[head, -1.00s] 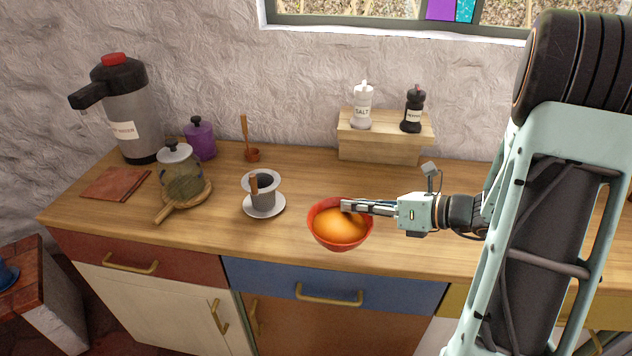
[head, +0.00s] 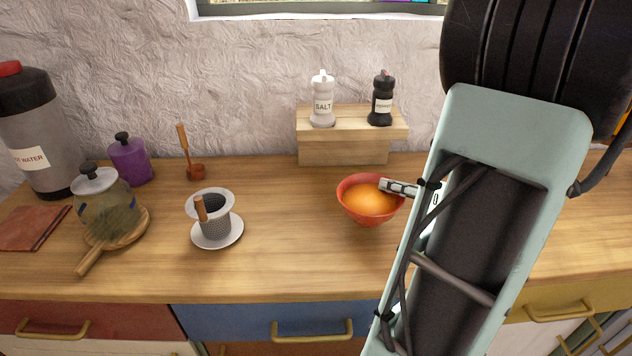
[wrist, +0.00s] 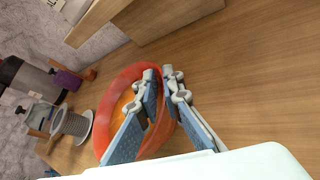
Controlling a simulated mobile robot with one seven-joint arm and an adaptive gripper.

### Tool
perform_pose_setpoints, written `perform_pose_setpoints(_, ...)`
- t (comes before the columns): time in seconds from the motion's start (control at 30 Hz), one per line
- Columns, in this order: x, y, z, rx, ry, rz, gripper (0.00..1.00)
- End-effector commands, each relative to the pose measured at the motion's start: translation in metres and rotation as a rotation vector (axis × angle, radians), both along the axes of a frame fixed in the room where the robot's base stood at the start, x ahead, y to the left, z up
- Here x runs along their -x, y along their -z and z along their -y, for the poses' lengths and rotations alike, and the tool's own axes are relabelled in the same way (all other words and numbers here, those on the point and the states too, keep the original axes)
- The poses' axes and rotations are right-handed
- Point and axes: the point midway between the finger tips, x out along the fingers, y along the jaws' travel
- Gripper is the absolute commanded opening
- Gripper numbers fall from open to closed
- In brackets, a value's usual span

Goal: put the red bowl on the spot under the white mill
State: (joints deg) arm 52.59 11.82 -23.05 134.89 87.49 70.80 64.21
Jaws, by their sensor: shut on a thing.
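The red bowl (head: 360,214), orange inside, is right of centre in the head view, in front of the wooden riser and right of the white mill. My gripper (head: 388,187) is shut on its right rim; my arm hides the rest of the hand. In the wrist view the fingers (wrist: 158,74) pinch the rim of the red bowl (wrist: 112,92). I cannot tell whether the bowl touches the counter. The white mill (head: 322,104), labelled SALT, stands upright on the left part of the riser (head: 345,151). The counter (head: 285,190) below it is bare.
A black mill (head: 381,102) stands on the riser's right side. A glass jar (head: 108,208) on a wooden board, a purple pot (head: 130,160) and a flask (head: 30,135) stand farther left.

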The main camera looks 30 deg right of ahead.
Motion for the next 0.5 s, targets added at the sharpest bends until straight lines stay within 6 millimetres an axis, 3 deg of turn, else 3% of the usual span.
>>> perform_pose_setpoints(0.17,-0.026,-0.001,-0.002,-0.001,0.004,0.003,0.0)
perform_pose_setpoints(0.5,-0.116,0.0,-0.01,0.0,0.003,0.003,0.0)
